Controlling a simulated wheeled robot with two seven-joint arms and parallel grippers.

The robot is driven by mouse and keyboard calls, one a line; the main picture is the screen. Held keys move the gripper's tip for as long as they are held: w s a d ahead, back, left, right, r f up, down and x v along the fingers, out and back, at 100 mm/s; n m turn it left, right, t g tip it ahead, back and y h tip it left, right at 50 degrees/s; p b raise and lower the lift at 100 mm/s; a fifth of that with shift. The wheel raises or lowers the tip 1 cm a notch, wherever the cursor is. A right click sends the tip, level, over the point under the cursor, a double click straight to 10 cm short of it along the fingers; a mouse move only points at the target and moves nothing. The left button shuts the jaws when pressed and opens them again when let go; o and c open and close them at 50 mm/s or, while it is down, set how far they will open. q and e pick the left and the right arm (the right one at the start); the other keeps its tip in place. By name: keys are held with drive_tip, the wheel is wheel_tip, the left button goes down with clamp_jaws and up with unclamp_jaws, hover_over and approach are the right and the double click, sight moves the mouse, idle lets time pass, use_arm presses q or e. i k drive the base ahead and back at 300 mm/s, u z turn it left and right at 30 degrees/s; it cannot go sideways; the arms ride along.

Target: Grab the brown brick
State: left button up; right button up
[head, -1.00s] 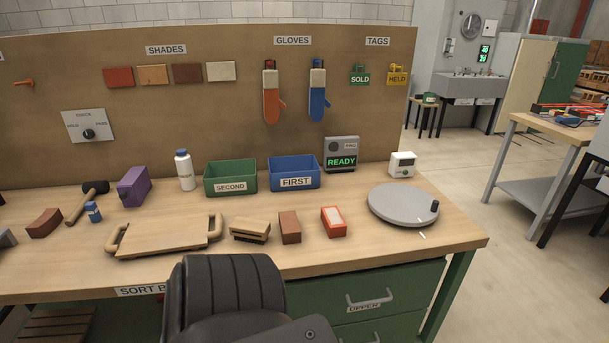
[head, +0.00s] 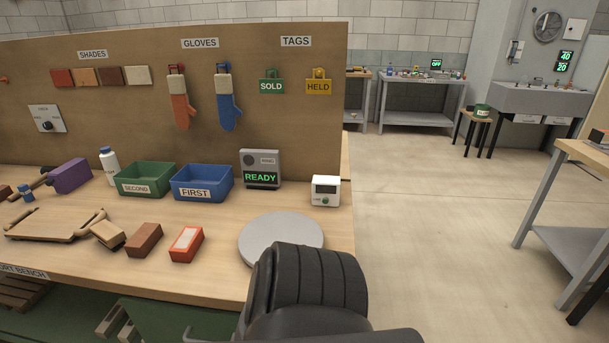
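A plain reddish-brown brick (head: 144,240) lies on the bench, left of an orange-red brick with a pale top face (head: 186,244). Another brown piece (head: 5,191) is partly cut off at the left edge of the view. No gripper fingers show in the head view. A dark ribbed part of my own body fills the bottom middle, in front of the bench's right end, and nothing shows in contact with the bricks.
A wooden board with handles (head: 45,227) lies left of the bricks. Behind them stand a green SECOND bin (head: 145,181) and a blue FIRST bin (head: 203,184). A grey round turntable (head: 280,238) is to the right, partly covered. Open floor (head: 430,220) lies right of the bench.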

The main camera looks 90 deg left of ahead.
sight(143, 241)
drive_tip(key=i, duration=0.5)
drive_tip(key=u, duration=2.5)
